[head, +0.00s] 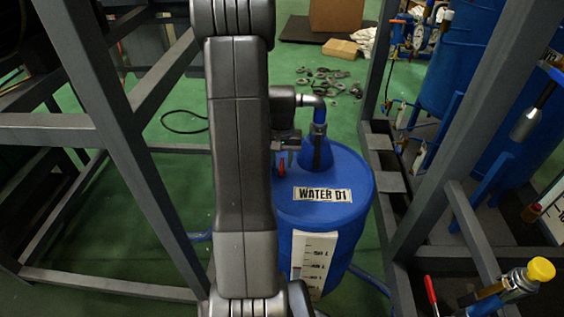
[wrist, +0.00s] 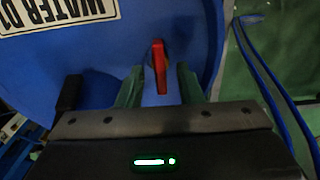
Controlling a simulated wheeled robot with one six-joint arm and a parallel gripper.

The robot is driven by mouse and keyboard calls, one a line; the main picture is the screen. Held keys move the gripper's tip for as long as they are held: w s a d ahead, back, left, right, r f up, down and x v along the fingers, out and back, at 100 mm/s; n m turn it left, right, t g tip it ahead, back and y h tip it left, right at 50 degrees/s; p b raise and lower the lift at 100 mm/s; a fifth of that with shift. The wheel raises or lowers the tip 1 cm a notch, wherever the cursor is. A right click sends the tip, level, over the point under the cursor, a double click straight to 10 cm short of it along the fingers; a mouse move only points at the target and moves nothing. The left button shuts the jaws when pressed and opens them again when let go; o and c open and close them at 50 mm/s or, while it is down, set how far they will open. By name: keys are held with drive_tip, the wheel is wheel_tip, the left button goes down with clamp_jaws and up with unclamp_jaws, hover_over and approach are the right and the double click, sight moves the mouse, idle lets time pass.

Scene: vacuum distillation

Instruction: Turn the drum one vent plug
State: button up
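The blue drum (head: 340,180) stands upright on the green floor, with a "WATER D1" label (head: 322,194) on its top. A small red plug or lever (head: 281,168) shows at the left of the drum top, partly hidden by my arm. In the wrist view, the red plug (wrist: 159,66) stands out between the two fingers of my gripper (wrist: 159,86). The fingers are apart, with gaps visible on both sides of the red piece. The drum top (wrist: 125,40) fills the upper left there. Whether the plug lies fully at fingertip depth is unclear.
A blue funnel-shaped fitting with a pipe (head: 318,145) rises from the drum beside my gripper. Grey frame posts (head: 125,150) stand left and right of the drum. Blue hoses (wrist: 265,70) lie beside it. A yellow-capped valve (head: 540,269) is at lower right.

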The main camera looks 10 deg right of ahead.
drive_tip(key=shift+s+f, duration=0.1)
clamp_jaws()
